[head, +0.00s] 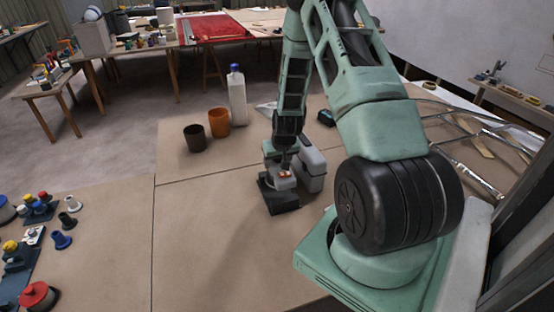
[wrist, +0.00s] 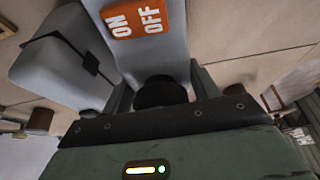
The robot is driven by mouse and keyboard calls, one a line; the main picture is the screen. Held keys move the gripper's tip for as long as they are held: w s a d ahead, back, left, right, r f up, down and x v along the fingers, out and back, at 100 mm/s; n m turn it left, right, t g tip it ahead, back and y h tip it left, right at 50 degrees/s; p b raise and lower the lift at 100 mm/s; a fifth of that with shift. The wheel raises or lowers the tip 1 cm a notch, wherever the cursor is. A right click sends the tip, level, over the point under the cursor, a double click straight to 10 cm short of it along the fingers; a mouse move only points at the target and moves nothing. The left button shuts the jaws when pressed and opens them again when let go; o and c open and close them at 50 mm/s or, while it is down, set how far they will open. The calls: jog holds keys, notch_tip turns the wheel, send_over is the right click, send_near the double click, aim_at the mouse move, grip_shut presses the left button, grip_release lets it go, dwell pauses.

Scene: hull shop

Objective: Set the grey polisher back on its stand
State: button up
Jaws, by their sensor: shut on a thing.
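The grey polisher (head: 281,180) is under my gripper (head: 286,160) in the head view, near the middle of the bench. My gripper is shut on it. In the wrist view the polisher's grey body (wrist: 158,48) fills the top middle and carries an orange ON/OFF label (wrist: 137,18). A dark block (head: 281,199), perhaps the stand, shows just below the polisher in the head view. I cannot tell whether they touch. A rounded grey piece with a dark strap (wrist: 55,60) lies beside the body; whether it belongs to the polisher is unclear. My arm hides part of the area.
A dark cup (head: 195,138), an orange cup (head: 219,122) and a white bottle with a blue cap (head: 237,95) stand behind, to the left. Bent metal rods (head: 470,150) lie at the right. Several small coloured parts lie at the far left. The bench's left-middle is clear.

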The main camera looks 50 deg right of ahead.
jog(key=shift+f+b, duration=1.5)
jog(key=shift+f, duration=0.95)
jog(key=shift+f+b, duration=0.55)
jog(key=shift+b, duration=0.1)
jog(key=o, duration=0.9)
jog(key=shift+a, duration=0.1)
jog(key=shift+p+v, duration=3.4)
jog(key=shift+v, duration=2.1)
